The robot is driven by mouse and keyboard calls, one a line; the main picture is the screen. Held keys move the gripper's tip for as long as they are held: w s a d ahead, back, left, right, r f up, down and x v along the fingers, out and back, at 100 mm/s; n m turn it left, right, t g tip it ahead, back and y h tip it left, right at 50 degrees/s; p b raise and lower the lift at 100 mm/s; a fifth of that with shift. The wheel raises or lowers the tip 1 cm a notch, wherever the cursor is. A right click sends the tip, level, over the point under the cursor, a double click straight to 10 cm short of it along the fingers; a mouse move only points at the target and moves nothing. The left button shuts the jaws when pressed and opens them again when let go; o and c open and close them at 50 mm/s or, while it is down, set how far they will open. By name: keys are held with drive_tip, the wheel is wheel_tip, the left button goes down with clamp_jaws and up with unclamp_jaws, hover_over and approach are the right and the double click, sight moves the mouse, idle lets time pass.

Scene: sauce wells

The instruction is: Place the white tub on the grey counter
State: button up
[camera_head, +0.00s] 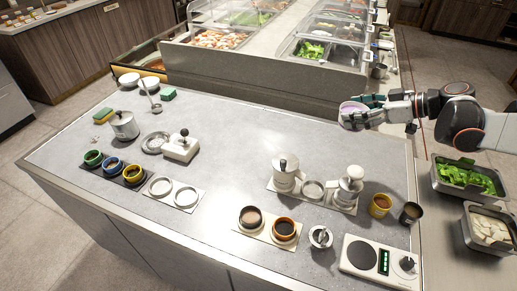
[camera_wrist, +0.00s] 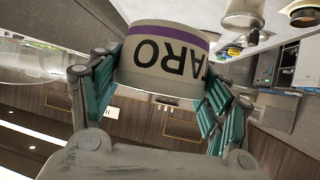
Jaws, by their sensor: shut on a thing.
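The white tub (camera_wrist: 163,60), with a purple band and dark letters reading "TARO", is held between the fingers of my gripper (camera_wrist: 160,85) in the wrist view. The teal finger pads press on its two sides. In the head view my gripper (camera_head: 362,108) is at the back right, over or near the far right edge of the grey counter (camera_head: 225,195). The tub (camera_head: 350,107) shows there as a small pale shape at the fingertips, partly covered by them. I cannot tell its exact height over the counter.
White pump pots (camera_head: 286,172) stand on a pale tray right of centre. The counter's back middle is clear. Food bins (camera_head: 467,177) lie beyond the right edge.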

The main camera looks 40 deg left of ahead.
wheel_tip(320, 180, down, 20)
drive_tip(key=b, duration=0.6)
drive_tip(key=shift+b, duration=0.4)
drive_tip(key=o, duration=1.2)
drive_tip(key=shift+d+r, duration=0.15)
drive_tip(key=shift+d, duration=0.05)
drive_tip(key=p+v, duration=0.3)
drive_tip(key=v, duration=0.8)
drive_tip(key=shift+d+p, duration=0.3)
drive_tip(key=shift+r, duration=0.2)
